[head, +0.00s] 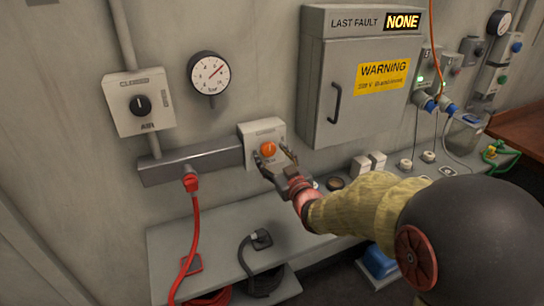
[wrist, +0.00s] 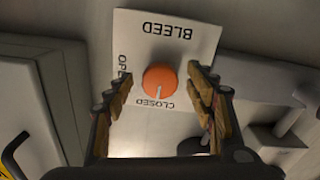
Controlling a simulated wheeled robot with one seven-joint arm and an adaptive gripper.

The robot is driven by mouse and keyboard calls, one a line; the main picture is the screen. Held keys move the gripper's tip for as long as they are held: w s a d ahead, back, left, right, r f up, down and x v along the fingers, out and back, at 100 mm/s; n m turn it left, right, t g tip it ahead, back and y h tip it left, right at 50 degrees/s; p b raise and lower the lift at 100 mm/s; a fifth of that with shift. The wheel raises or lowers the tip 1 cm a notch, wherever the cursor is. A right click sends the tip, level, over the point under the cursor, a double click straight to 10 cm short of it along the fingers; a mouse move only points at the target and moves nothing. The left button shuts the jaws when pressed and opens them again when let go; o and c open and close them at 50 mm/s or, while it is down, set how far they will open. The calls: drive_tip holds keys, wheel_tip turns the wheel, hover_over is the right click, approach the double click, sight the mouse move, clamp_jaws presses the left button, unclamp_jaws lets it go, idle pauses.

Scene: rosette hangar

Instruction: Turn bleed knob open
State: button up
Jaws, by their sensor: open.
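The orange bleed knob (head: 268,149) sits on a pale plate (head: 262,128) on the wall. In the wrist view the knob (wrist: 160,82) is seen close up under the upside-down word BLEED, with OPEN to its left and CLOSED below it. A small pale mark on the knob points toward CLOSED. My gripper (head: 274,156) is open in front of the plate. In the wrist view my gripper (wrist: 158,90) has one padded finger on each side of the knob, with a gap at both sides. I cannot tell how deep the fingertips reach.
An AIR switch box (head: 140,104) and a pressure gauge (head: 208,74) are to the left. A grey cabinet (head: 340,90) with a warning label stands up right. A grey bar (head: 190,164) with a red plug (head: 191,182) lies left of the plate. A bench (head: 185,240) is below.

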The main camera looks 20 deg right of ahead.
drive_tip(key=shift+c, duration=0.3)
drive_tip(key=c, duration=1.1)
drive_tip(key=shift+m, duration=0.3)
drive_tip(key=m, duration=0.3)
drive_tip(key=shift+a+m, duration=0.1)
drive_tip(key=shift+m, duration=0.2)
drive_tip(key=m, duration=0.4)
drive_tip(key=shift+a+m+p, duration=0.1)
drive_tip(key=shift+m+p, duration=0.2)
drive_tip(key=shift+p, duration=0.1)
drive_tip(key=m+p, duration=0.1)
drive_tip(key=m, duration=0.3)
drive_tip(key=shift+r+m, duration=0.15)
drive_tip(key=shift+m, duration=0.15)
drive_tip(key=shift+m+p, duration=0.75)
drive_tip(key=shift+m, duration=1.45)
